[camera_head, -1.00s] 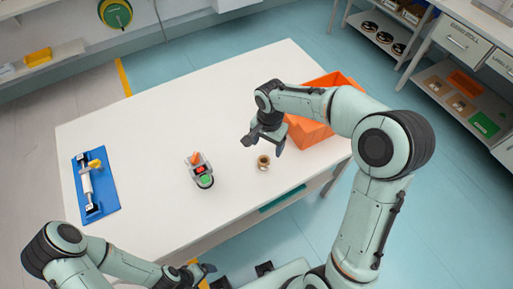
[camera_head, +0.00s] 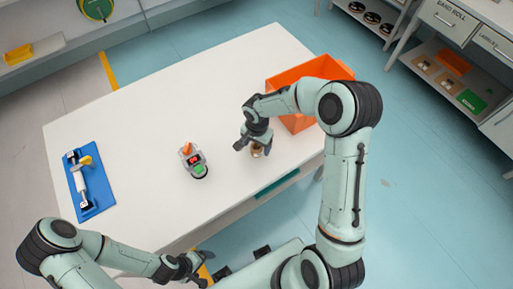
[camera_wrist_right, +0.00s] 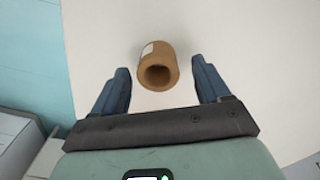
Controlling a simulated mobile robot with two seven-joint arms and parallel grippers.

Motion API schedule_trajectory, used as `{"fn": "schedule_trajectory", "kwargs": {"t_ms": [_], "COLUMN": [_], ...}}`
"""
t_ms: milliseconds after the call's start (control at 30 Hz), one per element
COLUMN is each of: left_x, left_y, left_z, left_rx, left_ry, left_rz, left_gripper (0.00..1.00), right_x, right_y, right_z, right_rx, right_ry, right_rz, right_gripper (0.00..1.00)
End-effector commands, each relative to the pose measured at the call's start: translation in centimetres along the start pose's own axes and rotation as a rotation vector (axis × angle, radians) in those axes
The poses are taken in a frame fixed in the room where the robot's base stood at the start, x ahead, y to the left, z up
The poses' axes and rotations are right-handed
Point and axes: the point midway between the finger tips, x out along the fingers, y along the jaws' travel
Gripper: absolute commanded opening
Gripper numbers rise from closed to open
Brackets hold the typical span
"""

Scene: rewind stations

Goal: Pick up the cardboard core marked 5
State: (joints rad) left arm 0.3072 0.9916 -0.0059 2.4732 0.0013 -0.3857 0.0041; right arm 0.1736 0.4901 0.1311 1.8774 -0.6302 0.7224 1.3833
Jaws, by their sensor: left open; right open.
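A brown cardboard core (camera_wrist_right: 158,68) stands on the white table, seen in the right wrist view with its round hole toward the camera and a pale label on its side. No number can be read on it. It also shows in the head view (camera_head: 257,152), partly hidden by my right gripper. My right gripper (camera_head: 253,147) is open just over the core. In the right wrist view its fingers (camera_wrist_right: 160,85) lie on either side of the core, apart from it. My left gripper (camera_head: 199,272) is open and empty in front of the table's near edge.
An orange crate (camera_head: 289,78) stands at the table's back right, close to my right arm. A blue board with a roller (camera_head: 98,200) lies at the far left. The table's middle (camera_head: 150,120) is clear.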

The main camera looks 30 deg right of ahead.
Motion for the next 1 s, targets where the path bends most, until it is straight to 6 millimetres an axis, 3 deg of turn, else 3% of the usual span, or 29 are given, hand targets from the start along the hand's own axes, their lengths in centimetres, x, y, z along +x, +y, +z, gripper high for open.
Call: {"fn": "schedule_trajectory", "kwargs": {"t_ms": [100, 333, 500, 1000], "left_x": [0.04, 0.05, 0.05, 0.02], "left_y": [-0.01, -0.03, -0.02, -0.01], "left_z": [0.01, 0.03, 0.03, 0.02], "left_rx": [0.000, 0.000, 0.000, 0.000], "left_ry": [0.000, -0.001, -0.001, 0.000], "left_rz": [0.000, 0.000, 0.000, 0.000], "left_gripper": [0.88, 0.88, 0.88, 0.88], "right_x": [0.97, 1.03, 1.01, 0.24], "right_y": [0.06, 0.06, 0.06, -0.01], "right_z": [0.08, 0.06, 0.06, 0.01], "right_rx": [0.000, 0.000, 0.000, 0.001], "right_ry": [-0.002, -0.001, -0.001, 0.001], "right_rz": [0.001, 0.000, 0.000, -0.002], "right_gripper": [0.76, 0.72, 0.18, 0.18]}}
